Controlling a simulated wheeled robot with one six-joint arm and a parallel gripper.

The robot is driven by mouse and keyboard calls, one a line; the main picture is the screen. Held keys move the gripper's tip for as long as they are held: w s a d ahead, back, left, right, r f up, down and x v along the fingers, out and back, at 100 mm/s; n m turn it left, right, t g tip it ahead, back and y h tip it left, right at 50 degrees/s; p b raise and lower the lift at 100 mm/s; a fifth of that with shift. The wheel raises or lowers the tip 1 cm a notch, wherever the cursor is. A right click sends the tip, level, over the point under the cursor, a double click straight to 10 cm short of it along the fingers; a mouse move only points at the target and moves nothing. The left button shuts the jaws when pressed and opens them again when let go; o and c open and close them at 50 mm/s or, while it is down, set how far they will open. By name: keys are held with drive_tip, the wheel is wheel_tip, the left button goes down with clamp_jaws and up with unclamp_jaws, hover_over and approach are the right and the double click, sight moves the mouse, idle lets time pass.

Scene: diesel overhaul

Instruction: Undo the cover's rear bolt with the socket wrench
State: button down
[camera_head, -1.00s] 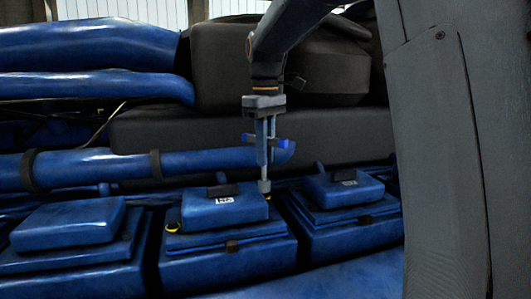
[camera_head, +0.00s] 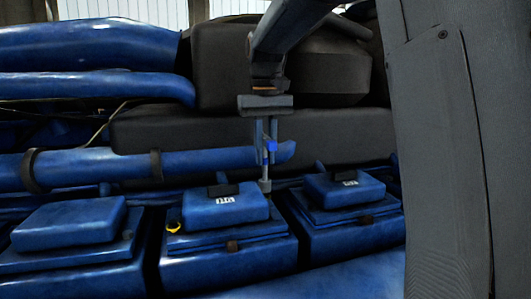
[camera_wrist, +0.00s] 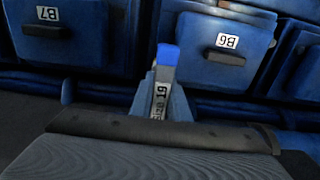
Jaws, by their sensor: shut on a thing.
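My gripper (camera_head: 266,132) is shut on the socket wrench (camera_head: 264,170), which stands upright with its socket down. In the wrist view the wrench (camera_wrist: 162,85) shows a blue handle end and a "19" marking. The socket is at the rear right corner of the middle blue cover (camera_head: 224,207), labelled B6; the same cover shows in the wrist view (camera_wrist: 226,55). The rear bolt is hidden under or behind the socket, so I cannot tell whether they are engaged. A yellow-ringed bolt (camera_head: 173,227) is at the cover's left side.
Neighbouring blue covers stand on the left (camera_head: 70,223) and right (camera_head: 345,190); the right one reads B7 in the wrist view (camera_wrist: 48,30). A blue pipe (camera_head: 200,161) runs behind the covers, close to the wrench. Dark bulky housings (camera_head: 260,135) rise behind.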

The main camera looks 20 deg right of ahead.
drive_tip(key=m, duration=0.6)
drive_tip(key=shift+s+a+m, duration=0.1)
drive_tip(key=shift+a+m, duration=0.05)
drive_tip(key=shift+m, duration=2.85)
